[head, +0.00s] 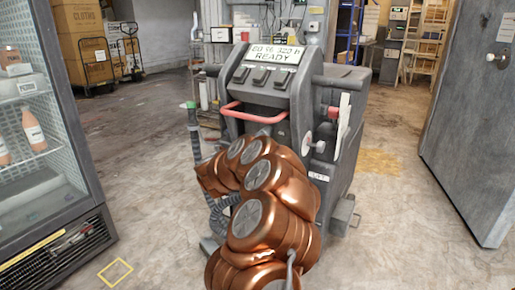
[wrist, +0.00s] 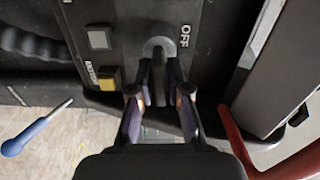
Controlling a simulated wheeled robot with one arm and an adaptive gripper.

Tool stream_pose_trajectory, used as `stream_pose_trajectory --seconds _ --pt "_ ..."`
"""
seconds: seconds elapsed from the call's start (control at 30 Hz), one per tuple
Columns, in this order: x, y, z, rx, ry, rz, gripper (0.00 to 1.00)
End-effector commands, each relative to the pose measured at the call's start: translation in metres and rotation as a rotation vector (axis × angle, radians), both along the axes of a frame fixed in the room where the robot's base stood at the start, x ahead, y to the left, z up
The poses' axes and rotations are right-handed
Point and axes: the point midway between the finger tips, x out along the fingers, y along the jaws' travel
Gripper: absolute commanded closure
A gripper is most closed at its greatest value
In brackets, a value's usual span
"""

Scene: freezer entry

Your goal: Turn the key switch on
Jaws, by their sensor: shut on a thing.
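The key switch (wrist: 158,46) shows in the wrist view as a round grey boss on a dark panel, with the word OFF to its right. My gripper (wrist: 160,72) is shut on the switch's key, one finger on each side of it. Most of the key is hidden between the fingers.
A yellow button (wrist: 108,78) and a pale square button (wrist: 99,39) sit left of the switch. A red bar (wrist: 238,135) passes close on the right. A blue-handled tool (wrist: 36,128) is at left. A glass-fronted cabinet (head: 85,165) and a grey door (head: 475,120) flank the machine.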

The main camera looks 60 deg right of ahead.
Motion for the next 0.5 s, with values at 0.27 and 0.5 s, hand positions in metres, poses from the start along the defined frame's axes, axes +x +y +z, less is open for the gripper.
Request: stream_pose_trajectory --seconds 0.27,0.5 --pt "-0.0010 -0.0005 -0.0018 0.004 -0.073 -0.003 1.00" --pt "-0.0012 -0.0006 -0.0012 0.004 -0.083 -0.003 1.00"
